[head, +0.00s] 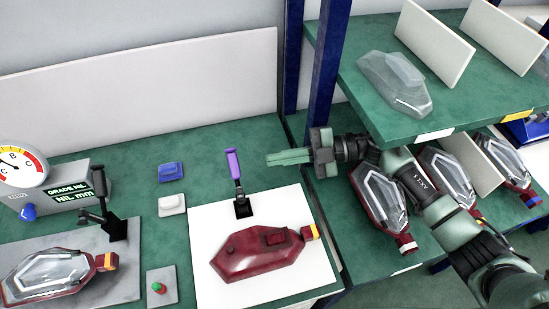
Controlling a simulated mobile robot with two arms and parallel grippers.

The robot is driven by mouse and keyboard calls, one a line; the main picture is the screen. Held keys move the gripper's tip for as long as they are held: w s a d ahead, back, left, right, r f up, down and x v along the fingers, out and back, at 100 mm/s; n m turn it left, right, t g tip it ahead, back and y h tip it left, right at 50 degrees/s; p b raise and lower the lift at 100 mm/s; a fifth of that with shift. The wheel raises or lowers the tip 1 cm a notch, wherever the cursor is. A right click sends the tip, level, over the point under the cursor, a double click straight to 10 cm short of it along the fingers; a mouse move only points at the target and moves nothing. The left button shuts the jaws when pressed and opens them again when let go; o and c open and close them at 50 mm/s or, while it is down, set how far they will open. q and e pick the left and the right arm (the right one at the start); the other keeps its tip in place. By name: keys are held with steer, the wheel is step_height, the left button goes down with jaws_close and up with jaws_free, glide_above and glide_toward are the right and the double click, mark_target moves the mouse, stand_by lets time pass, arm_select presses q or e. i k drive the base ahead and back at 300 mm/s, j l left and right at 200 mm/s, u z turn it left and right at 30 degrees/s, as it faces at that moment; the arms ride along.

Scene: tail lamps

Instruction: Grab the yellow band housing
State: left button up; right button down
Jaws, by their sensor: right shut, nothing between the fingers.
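A red housing (448,172) with a clear top lies in the middle of the lower shelf. A small yellow patch shows near its front end, and my right arm covers part of it. Another dark red housing (262,254), with a yellow-orange end piece, lies on a white mat (207,283) on the bench. My right gripper (270,158) is shut and empty, pointing left above the green bench, behind the mat's right side and apart from both housings. My left gripper is out of view.
Red lamps with a white-banded (378,195) and a blue-banded end (507,163) flank the middle one, with a white divider (470,160) between. A blue post (328,85) stands close to my right gripper. A purple-handled clamp (235,168) stands behind the mat. A clear lens (393,78) lies above.

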mark_target(248, 253)
steer(key=k, duration=1.5)
